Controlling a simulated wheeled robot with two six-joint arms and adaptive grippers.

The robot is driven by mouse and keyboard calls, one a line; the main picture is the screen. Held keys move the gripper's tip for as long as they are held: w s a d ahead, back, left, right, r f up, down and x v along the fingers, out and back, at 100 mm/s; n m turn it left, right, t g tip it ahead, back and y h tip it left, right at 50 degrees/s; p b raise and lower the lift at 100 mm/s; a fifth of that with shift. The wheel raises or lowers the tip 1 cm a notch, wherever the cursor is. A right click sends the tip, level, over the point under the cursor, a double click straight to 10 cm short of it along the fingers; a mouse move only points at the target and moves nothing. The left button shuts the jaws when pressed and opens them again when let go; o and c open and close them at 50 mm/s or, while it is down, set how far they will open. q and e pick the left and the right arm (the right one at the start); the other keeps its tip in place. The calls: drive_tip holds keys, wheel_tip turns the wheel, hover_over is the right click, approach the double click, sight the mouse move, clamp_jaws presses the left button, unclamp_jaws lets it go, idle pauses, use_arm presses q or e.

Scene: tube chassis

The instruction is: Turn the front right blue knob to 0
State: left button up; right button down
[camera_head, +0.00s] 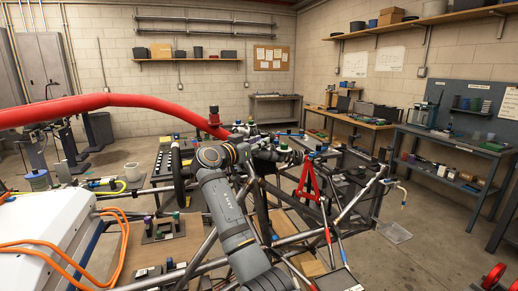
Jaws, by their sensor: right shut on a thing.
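My right arm rises from the bottom middle over the tube chassis (326,236) and bends to the right. My right gripper (296,157) is small and dark at the end of it, among the fittings on top of the frame. A blue knob (309,154) shows right at its fingertips, and the gripper is shut on it. The contact is too small to see clearly, and the knob's pointer and scale cannot be read. Another blue knob (290,132) shows farther back. My left gripper is not in view.
A white box (45,235) with orange cables is at left. Workbenches (448,143) line the right wall, with open floor before them.

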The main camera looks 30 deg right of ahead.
idle(0.5)
drive_tip(key=c, duration=1.1)
unclamp_jaws()
drive_tip(key=v, duration=1.2)
drive_tip(key=shift+w, duration=0.15)
